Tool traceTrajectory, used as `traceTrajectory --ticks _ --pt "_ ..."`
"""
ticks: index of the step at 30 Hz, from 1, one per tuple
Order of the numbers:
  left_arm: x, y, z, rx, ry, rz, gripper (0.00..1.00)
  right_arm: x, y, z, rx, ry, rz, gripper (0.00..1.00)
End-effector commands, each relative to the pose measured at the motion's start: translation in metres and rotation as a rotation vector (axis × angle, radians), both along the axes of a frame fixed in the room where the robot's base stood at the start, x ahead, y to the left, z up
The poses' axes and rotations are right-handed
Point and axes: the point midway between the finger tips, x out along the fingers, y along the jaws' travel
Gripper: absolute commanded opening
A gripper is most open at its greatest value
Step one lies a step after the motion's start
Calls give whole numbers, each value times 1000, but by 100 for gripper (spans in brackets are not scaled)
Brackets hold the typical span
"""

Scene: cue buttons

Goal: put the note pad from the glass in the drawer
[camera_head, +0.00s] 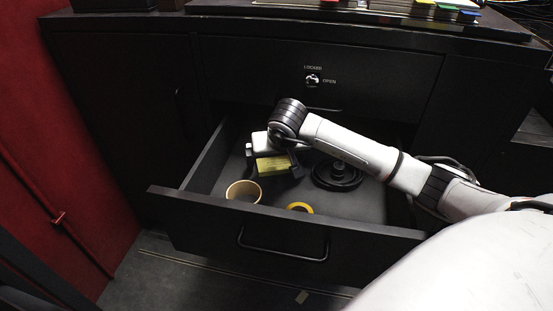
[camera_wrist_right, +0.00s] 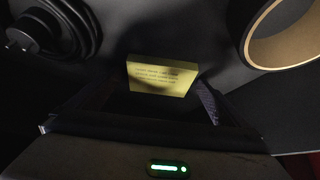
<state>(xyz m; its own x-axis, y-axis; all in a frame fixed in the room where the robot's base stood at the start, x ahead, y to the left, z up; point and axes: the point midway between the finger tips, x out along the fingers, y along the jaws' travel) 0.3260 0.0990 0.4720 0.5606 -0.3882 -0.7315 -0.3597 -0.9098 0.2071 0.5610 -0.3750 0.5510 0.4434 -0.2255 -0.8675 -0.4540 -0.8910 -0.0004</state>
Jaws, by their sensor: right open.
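A yellow note pad (camera_head: 272,164) is inside the open drawer (camera_head: 200,217), toward its back left. It also shows in the right wrist view (camera_wrist_right: 162,76), with lines of writing on its face. My right gripper (camera_head: 274,168) reaches down into the drawer, its jaws open, with the pad between or just beyond the fingers. I cannot tell whether the pad touches the drawer floor. A dark glass-like slab (camera_head: 330,14) lies on top of the cabinet. My left gripper is not in view.
The drawer also holds a tan cup (camera_head: 243,191), a yellow ring (camera_head: 300,207) and a black coil (camera_head: 338,178). The closed upper drawer (camera_head: 240,70) has a lock and sits just behind my arm. Coloured pads (camera_head: 445,10) lie on the slab.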

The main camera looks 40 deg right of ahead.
Motion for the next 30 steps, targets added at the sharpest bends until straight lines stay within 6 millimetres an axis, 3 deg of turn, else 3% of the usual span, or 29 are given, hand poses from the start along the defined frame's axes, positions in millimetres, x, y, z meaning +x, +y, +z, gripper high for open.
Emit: traceTrajectory --ticks 5,10,18,30 --pt "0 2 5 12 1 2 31 -6 3 19 -2 -4 2 98" --pt "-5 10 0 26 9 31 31 -21 11 52 -3 -5 3 98" --pt "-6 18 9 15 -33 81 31 -45 23 94 -1 -3 0 98" --pt "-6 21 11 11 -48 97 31 -53 27 107 0 0 -1 98"
